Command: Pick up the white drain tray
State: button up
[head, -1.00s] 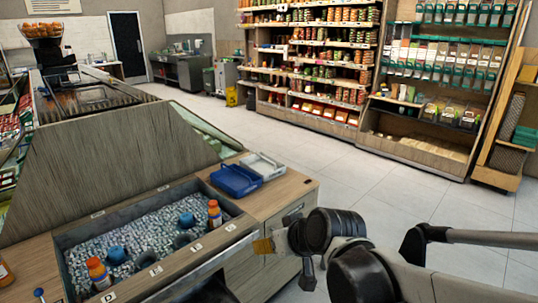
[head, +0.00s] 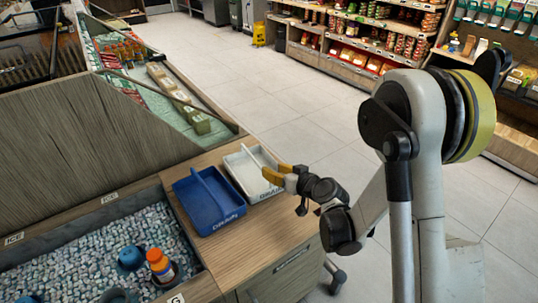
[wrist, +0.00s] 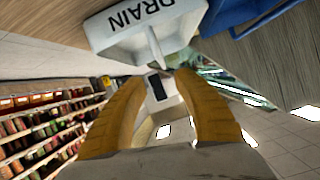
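The white drain tray (head: 244,172) sits on the wooden counter beside a blue tray (head: 207,205) in the head view. It has a raised divider and lettering on one side. In the wrist view, the white tray (wrist: 150,40) shows the word DRAIN, with its divider pointing toward my fingers. My gripper (head: 275,174) is at the tray's right side in the head view. In the wrist view, the two yellow fingers of my gripper (wrist: 158,78) are apart with nothing held. The divider's end lies just beyond the fingertips; I cannot tell if they touch.
The wooden counter (head: 245,235) has bare room in front of the trays. An ice bin (head: 75,255) with an orange-capped bottle (head: 160,265) is at the left. A slanted wooden panel (head: 80,135) stands behind. Open floor lies to the right.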

aim_at(256, 161)
jog(key=x, duration=1)
jog(key=shift+a+f, duration=0.15)
jog(key=shift+a, duration=0.15)
jog(key=shift+w+a, duration=0.1)
jog(key=shift+w, duration=0.2)
jog(key=shift+c, duration=0.4)
grip_shut()
